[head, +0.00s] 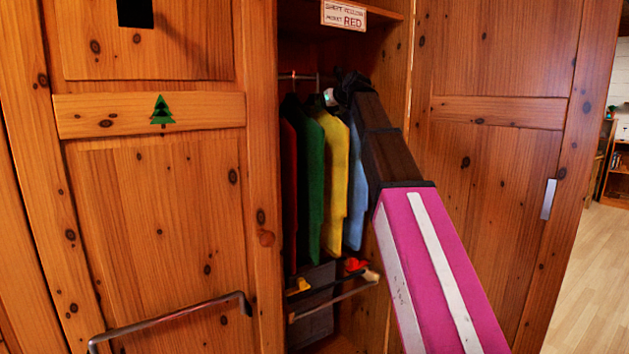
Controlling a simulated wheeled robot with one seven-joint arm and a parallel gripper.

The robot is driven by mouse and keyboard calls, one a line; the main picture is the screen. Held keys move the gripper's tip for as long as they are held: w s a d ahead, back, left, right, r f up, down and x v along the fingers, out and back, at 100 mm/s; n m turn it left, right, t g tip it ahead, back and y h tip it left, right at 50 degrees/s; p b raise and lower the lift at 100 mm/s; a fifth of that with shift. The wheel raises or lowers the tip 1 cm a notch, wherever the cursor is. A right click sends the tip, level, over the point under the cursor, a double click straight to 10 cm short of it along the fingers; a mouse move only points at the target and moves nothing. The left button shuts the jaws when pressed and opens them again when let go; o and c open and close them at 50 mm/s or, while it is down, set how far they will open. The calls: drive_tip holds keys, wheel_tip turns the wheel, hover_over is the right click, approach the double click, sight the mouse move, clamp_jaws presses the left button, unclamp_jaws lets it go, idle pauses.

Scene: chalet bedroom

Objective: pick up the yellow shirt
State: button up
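The yellow shirt (335,182) hangs in the open middle section of the wooden wardrobe, between a green garment (310,185) on its left and a light blue garment (356,190) on its right. My gripper (335,97) is at the end of my dark and pink arm, up by the top of the yellow shirt, near the hanger hooks. The arm covers part of the space right of the shirts. The gripper is small and dark here, and its fingers cannot be made out. I cannot tell whether it touches the shirt or hanger.
A red garment (289,190) hangs at the far left of the hanging rail (298,76). A sign (343,15) is on the shelf edge above. Wardrobe doors stand at the left (160,200) and right (490,170). Small red and yellow items lie low inside. Open floor (590,270) shows at right.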

drive_tip(key=shift+x, duration=0.85)
drive_tip(key=shift+s, duration=0.1)
clamp_jaws()
drive_tip(key=shift+d+r, duration=0.1)
drive_tip(key=shift+r, duration=0.1)
